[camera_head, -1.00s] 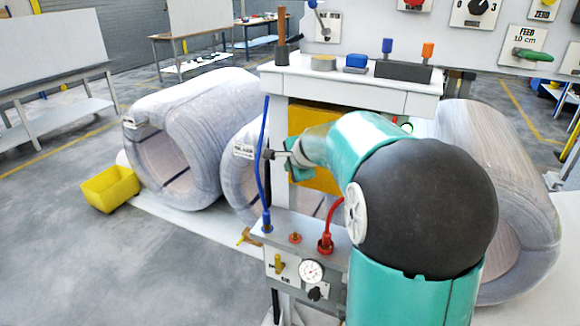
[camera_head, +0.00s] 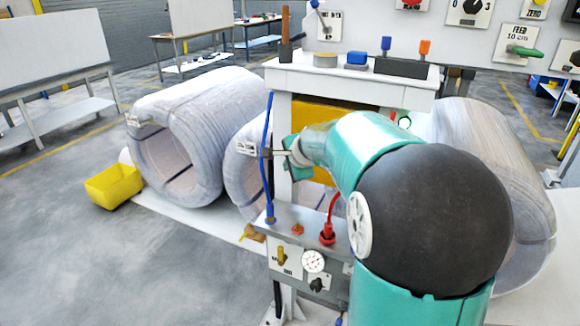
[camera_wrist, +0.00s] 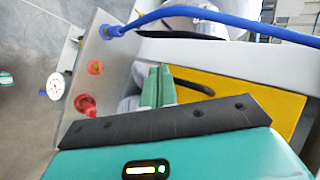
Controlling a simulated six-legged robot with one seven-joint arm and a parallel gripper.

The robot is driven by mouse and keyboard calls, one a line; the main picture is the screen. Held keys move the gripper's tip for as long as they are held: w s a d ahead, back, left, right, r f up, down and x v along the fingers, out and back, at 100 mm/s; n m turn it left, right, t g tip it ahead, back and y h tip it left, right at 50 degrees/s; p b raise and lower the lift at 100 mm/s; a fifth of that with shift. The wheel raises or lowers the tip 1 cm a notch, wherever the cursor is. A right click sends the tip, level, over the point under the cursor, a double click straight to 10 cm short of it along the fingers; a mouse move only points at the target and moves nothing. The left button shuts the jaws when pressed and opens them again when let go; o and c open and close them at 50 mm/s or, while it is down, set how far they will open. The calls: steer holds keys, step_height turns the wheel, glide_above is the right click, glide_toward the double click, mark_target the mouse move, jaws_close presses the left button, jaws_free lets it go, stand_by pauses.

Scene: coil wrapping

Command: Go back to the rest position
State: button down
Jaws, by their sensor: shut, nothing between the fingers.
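My gripper (camera_wrist: 157,88) shows in the wrist view as two green fingers pressed together with nothing between them. It points toward the white bench frame and the yellow panel (camera_wrist: 235,92). In the head view my teal arm crosses the right half, and its end with the gripper (camera_head: 287,157) is in front of the bench leg, beside the blue hose (camera_head: 267,165). The fingertips are hard to make out there. A grey control box (camera_head: 305,232) with a red hose (camera_head: 330,218) and gauge stands just below.
Large wrapped coils (camera_head: 200,110) lie behind and left, another (camera_head: 520,180) right behind my arm. A white bench (camera_head: 350,82) bears small items. A yellow bin (camera_head: 113,186) stands on the floor at left. The wrist view shows the control box (camera_wrist: 100,65) close at left.

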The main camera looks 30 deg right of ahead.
steer(key=s+a+r+n+g, duration=0.1)
steer(key=s+a+r+n, duration=0.45)
steer(key=s+a, duration=0.6)
steer(key=s+a+f+n+g, duration=0.1)
steer(key=s+a+f+n, duration=0.1)
steer(key=s+n, duration=0.4)
steer(key=s+a+f+n+g, duration=0.1)
steer(key=s+a+f+n, duration=0.2)
steer(key=s+n, duration=0.4)
steer(key=s+a, duration=0.1)
steer(key=s, duration=0.6)
steer(key=shift+a+f+g+y, duration=0.2)
steer(key=shift+g+y, duration=0.1)
steer(key=shift+g, duration=0.1)
steer(key=shift+d, duration=0.2)
